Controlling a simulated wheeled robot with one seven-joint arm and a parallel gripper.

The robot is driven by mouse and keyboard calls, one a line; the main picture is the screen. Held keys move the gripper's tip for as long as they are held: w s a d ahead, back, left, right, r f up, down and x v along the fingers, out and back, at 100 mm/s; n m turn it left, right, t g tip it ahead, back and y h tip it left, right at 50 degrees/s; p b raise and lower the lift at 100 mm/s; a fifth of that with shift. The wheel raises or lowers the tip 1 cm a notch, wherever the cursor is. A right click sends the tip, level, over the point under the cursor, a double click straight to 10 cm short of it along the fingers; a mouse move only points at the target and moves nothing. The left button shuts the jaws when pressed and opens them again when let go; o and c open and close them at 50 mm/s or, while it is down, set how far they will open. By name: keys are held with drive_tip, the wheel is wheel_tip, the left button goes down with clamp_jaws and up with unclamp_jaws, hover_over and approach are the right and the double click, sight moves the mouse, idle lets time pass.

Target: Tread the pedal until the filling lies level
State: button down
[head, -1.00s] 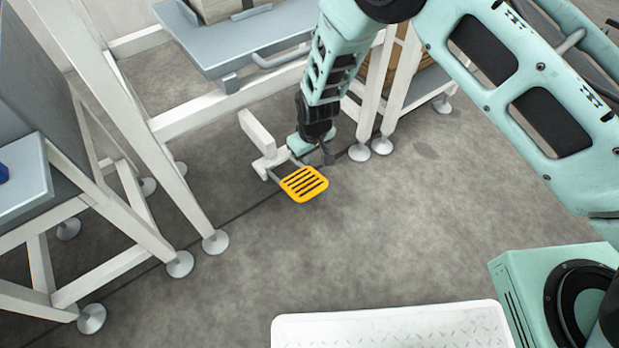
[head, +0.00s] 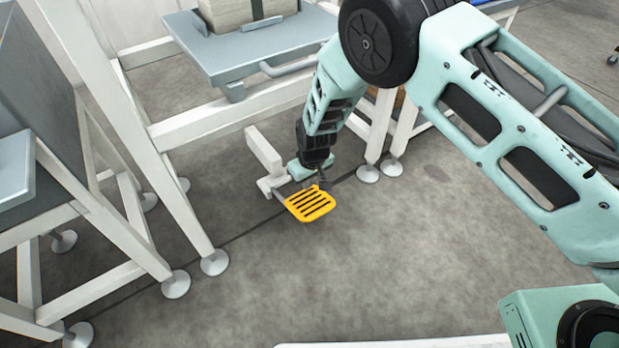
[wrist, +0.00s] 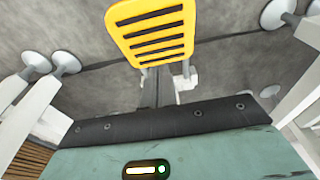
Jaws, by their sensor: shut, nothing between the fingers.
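The yellow slotted pedal (head: 311,204) sits low above the floor on a pale bracket (head: 264,152). In the wrist view the pedal (wrist: 150,30) fills the top middle, its slots facing the camera. My gripper (head: 321,184) points down at the pedal's back edge in the head view and is shut and empty. It overlaps the pedal's edge in the picture; I cannot tell whether it touches. A grey platform (head: 215,52) above carries a pale strapped block (head: 240,12), cut off by the top edge. No filling can be made out.
White frame legs with round feet (head: 214,262) stand left of the pedal, and more feet (head: 368,173) stand to its right. A handle bar (head: 290,65) juts from the platform. The floor (head: 330,280) in front of the pedal is clear.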

sight(314, 207)
drive_tip(key=f+b, duration=0.1)
drive_tip(key=f, duration=0.2)
drive_tip(key=f+b, duration=0.1)
drive_tip(key=f, duration=0.1)
drive_tip(key=shift+s+d+f+b, duration=0.25)
drive_tip(key=shift+s+b, duration=0.05)
drive_tip(key=shift+b, duration=0.05)
drive_tip(key=shift+s+f, duration=0.1)
drive_tip(key=f, duration=0.2)
drive_tip(key=s+d+f, duration=0.1)
drive_tip(key=s+f+p, duration=0.1)
drive_tip(key=f, duration=0.1)
drive_tip(key=shift+s+d+f, duration=0.1)
drive_tip(key=shift+d+f, duration=0.15)
drive_tip(key=shift+f, duration=0.05)
wheel_tip(314, 207, up, 6)
drive_tip(key=p, duration=0.5)
drive_tip(key=shift+s+d+r, duration=0.1)
drive_tip(key=shift+r, duration=0.05)
drive_tip(key=s+d+r+p, duration=0.2)
drive_tip(key=s+r+p, duration=0.1)
drive_tip(key=r, duration=0.4)
drive_tip(key=shift+r+p, duration=0.2)
drive_tip(key=shift+p, duration=0.15)
